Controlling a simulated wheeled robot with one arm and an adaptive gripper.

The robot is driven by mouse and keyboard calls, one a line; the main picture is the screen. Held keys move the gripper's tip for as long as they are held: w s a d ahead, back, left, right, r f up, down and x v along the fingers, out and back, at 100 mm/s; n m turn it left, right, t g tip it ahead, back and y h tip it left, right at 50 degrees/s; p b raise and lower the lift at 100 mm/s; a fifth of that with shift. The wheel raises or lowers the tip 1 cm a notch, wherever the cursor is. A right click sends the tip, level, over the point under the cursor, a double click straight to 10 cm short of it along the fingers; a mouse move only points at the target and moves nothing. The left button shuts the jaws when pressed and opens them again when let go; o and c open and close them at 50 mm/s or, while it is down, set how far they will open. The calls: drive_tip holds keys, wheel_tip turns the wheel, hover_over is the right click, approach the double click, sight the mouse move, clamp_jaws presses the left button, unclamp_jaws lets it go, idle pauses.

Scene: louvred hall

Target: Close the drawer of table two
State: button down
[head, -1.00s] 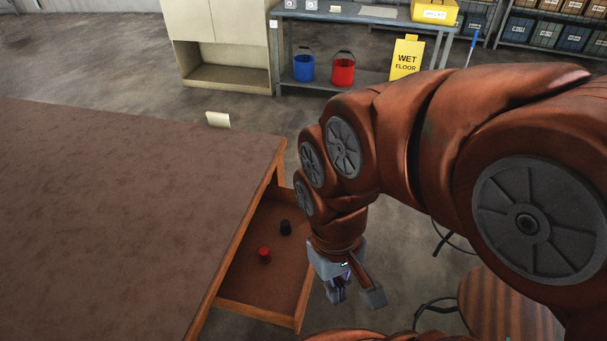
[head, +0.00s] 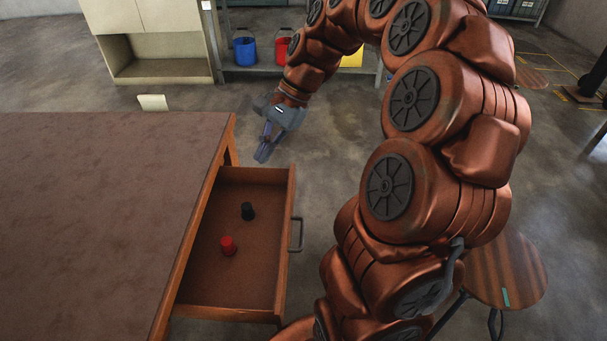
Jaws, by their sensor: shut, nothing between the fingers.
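The table (head: 100,210) has a brown top and fills the left of the head view. Its drawer (head: 215,283) stands pulled out to the right, with a dark handle (head: 298,235) on its front. My gripper (head: 262,157) is shut and empty, pointing down beyond the far end of the drawer. It is apart from the drawer and its handle. Whether this table bears a number cannot be seen.
A wooden stool (head: 510,270) stands at the lower right. A shelf with a blue bucket (head: 245,52) and a red bucket (head: 282,50) is at the back, beside a pale cabinet (head: 160,55). A small pale card (head: 153,103) shows at the table's far edge. Floor right of the drawer is partly clear.

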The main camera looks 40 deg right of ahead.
drive_tip(key=w+d+f+m+t+b, duration=0.15)
drive_tip(key=d+f+m, duration=0.3)
drive_tip(key=d, duration=0.45)
drive_tip(key=d+f+m+t+b, duration=0.25)
drive_tip(key=d+f+m, duration=0.2)
drive_tip(key=d, duration=0.35)
drive_tip(key=w+d+f+m+t+b, duration=0.1)
drive_tip(key=d+f+m+b, duration=0.3)
drive_tip(key=d, duration=0.5)
drive_tip(key=a+r+b+x, duration=0.1)
drive_tip(key=a+r+x, duration=0.1)
drive_tip(key=x, duration=1.1)
drive_tip(key=shift+w+n, duration=0.25)
drive_tip(key=shift+n, duration=0.15)
